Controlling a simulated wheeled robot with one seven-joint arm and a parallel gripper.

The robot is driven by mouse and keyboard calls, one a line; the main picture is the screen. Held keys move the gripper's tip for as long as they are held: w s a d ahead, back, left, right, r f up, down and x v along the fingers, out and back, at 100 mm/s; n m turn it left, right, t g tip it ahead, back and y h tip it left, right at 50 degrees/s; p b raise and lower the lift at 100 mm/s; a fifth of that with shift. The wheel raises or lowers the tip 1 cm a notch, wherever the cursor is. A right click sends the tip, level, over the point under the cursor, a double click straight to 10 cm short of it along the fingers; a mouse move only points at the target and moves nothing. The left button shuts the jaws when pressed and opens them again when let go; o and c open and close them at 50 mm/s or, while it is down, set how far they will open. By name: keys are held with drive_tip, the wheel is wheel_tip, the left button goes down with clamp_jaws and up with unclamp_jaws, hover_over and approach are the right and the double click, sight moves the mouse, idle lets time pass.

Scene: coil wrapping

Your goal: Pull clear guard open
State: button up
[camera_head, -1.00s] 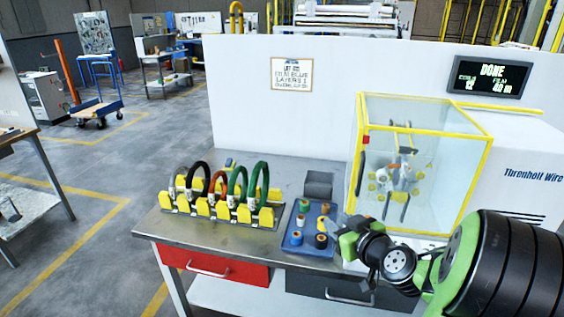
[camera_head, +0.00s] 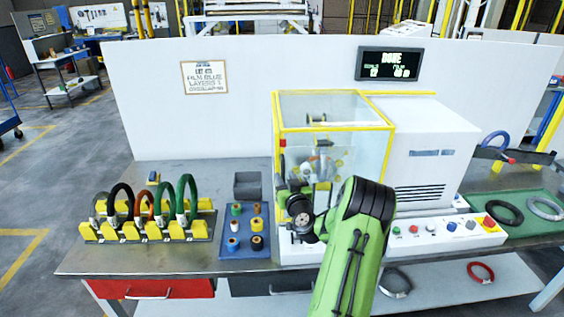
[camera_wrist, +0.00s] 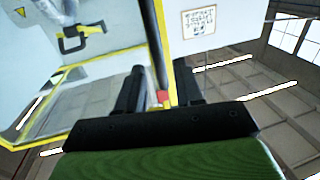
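The clear guard (camera_head: 362,148) is a see-through box with yellow edges over the wrapping machine, and it looks closed. In the wrist view a yellow edge of the guard (camera_wrist: 157,45) runs between my fingers. A small red part (camera_wrist: 163,97) shows low on that edge. My gripper (camera_wrist: 160,75) is open, its two black fingers apart on either side of the edge. In the head view my wrist is low at the guard's front left corner, and my arm hides part of the guard's lower front. Whether a finger touches the guard, I cannot tell.
A rack of coloured coils (camera_head: 150,228) and a blue tray of tape rolls (camera_head: 232,248) lie left of the machine. A control panel with buttons (camera_head: 440,228) runs along its front right. Loose coils lie on a green mat (camera_head: 535,204) at the right.

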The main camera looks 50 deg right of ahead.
sight(283, 174)
drive_tip(key=p+x, duration=0.1)
drive_tip(key=x, duration=0.3)
clamp_jaws()
